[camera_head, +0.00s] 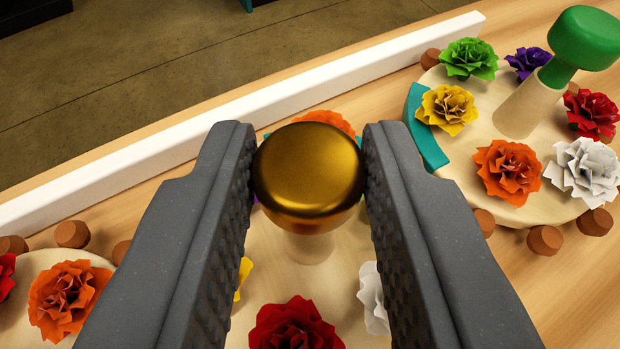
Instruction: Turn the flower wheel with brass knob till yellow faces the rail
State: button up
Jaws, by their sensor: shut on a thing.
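The brass knob (308,170) stands on a pale post at the middle of its wooden flower wheel (335,275). My gripper (308,185) is shut on the knob, with a dark ridged jaw on each side of it. On this wheel an orange flower (326,122) is on the side toward the white rail (250,110), partly behind the knob. The yellow flower (243,278) is at the lower left, mostly hidden by the left jaw. A red flower (296,326) is at the near side and a white one (372,297) at the lower right. Teal edging shows beside the orange flower.
A second wheel with a green knob (584,38) stands at the right, close to the right jaw. A third wheel with an orange flower (68,300) is at the lower left. Brown pegs (72,234) stand around the wheels. Beyond the rail is floor.

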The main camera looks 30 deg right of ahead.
jog(key=shift+a+r+m+g+h+p, duration=0.2)
jog(key=shift+m+g+h+p, duration=0.4)
jog(key=shift+p, duration=1.5)
jog(key=shift+w+m+h+p, duration=0.1)
jog(key=shift+m+h+p, duration=0.5)
jog(key=shift+p, duration=0.4)
jog(key=shift+w+f+m+g+h, duration=0.1)
jog(key=shift+f+m+g+h, duration=0.15)
jog(key=shift+m+g+h, duration=0.6)
jog(key=shift+m+g, duration=0.35)
jog(key=shift+w+a+m+g+h+b, duration=0.1)
jog(key=shift+m+g+h+b, duration=0.65)
jog(key=shift+b, duration=0.55)
jog(key=shift+w+r+m+g+b, duration=0.1)
jog(key=shift+r+m+g+b, duration=0.2)
jog(key=shift+b, duration=0.45)
jog(key=o, duration=1)
jog(key=shift+f, duration=0.2)
jog(key=shift+a, duration=0.1)
jog(key=b+v, duration=0.1)
jog(key=v, duration=1.2)
jog(key=shift+a+b, duration=0.3)
jog(key=shift+b, duration=0.1)
